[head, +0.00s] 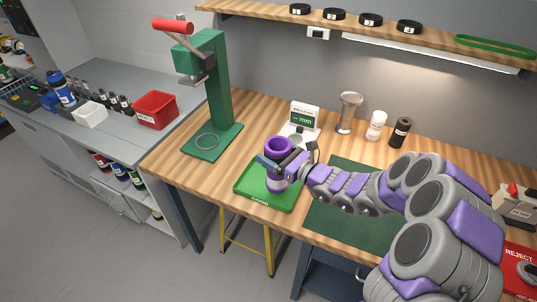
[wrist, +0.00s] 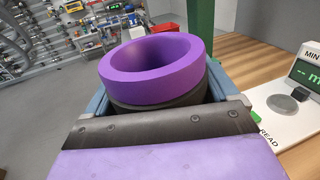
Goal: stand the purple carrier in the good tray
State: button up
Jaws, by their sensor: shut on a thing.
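The purple carrier (head: 279,147) is a ring-topped cylinder, upright or nearly so, over the green good tray (head: 246,191). My gripper (head: 271,164) is shut around its middle, with purple showing above and below the jaws. In the wrist view, the carrier's open purple rim (wrist: 155,68) stands above a dark band between the jaws. The tray lies on the wooden bench near its front edge. I cannot tell whether the carrier's base touches the tray floor.
A green press (head: 215,90) with a red handle stands behind left. A gauge with a display (head: 304,118) stands just behind the tray. A dark green mat (head: 345,222) lies right, under my arm. A red reject tray (head: 520,262) is far right.

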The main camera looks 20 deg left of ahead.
jog(key=w+a, duration=0.1)
jog(key=a, duration=0.1)
jog(key=w+a, duration=0.1)
jog(key=shift+w+a+f, duration=0.35)
jog(key=f, duration=0.1)
jog(key=f+b, duration=0.1)
jog(key=f, duration=0.1)
jog(key=shift+w+f+b, duration=0.15)
jog(key=shift+w+b, duration=0.1)
jog(key=shift+b, duration=0.1)
jog(key=o, duration=1.2)
jog(key=shift+a, duration=0.15)
jog(key=shift+o, duration=0.4)
jog(key=shift+d, duration=0.2)
jog(key=shift+d, duration=0.1)
